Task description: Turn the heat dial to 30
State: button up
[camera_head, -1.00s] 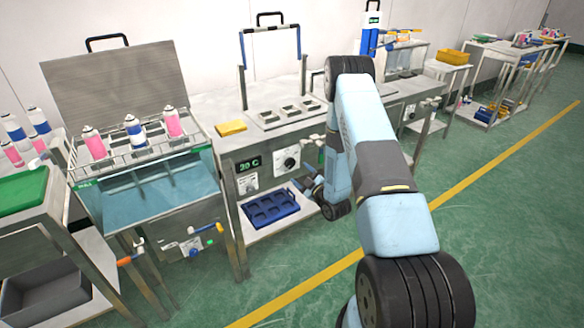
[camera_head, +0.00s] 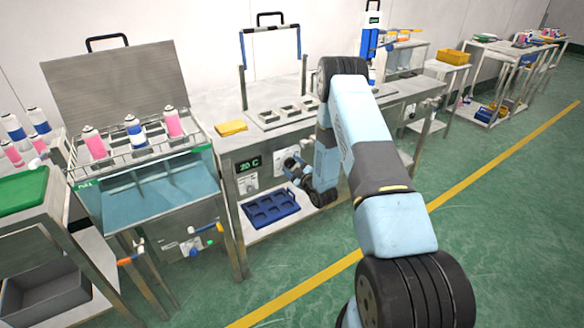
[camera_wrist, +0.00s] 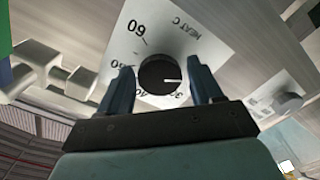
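The heat dial is a round black knob (camera_wrist: 159,75) on a white plate marked HEAT C (camera_wrist: 190,38) in the wrist view. The numbers 60, 50, 40 and 30 show around it; any mark behind the right finger is hidden. The knob's white pointer line points right, a little past the 30 mark toward the right finger. My gripper (camera_wrist: 162,64) is open, one finger on each side of the knob. Gaps seem to remain; contact is unclear. In the head view my gripper (camera_head: 294,167) covers the dial. The green display (camera_head: 248,164) appears to read 20 C.
A blue tray (camera_head: 270,208) sits on the shelf below the panel. A second knob (camera_wrist: 289,102) shows at right in the wrist view. A yellow sponge-like block (camera_head: 231,128) lies on the bench top. The water tank with spray cans (camera_head: 134,132) stands at left.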

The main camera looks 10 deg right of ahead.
jog(key=c, duration=0.7)
jog(key=shift+a, duration=0.25)
jog(key=shift+c, duration=0.6)
jog(key=shift+d, duration=0.15)
jog(key=shift+m, duration=0.4)
jog(key=m, duration=0.4)
jog(key=shift+s+f+m, duration=0.1)
jog(key=shift+f+m, duration=0.05)
jog(key=shift+m, duration=0.25)
jog(key=m, duration=0.6)
jog(key=shift+s, duration=0.1)
jog(key=o, duration=1)
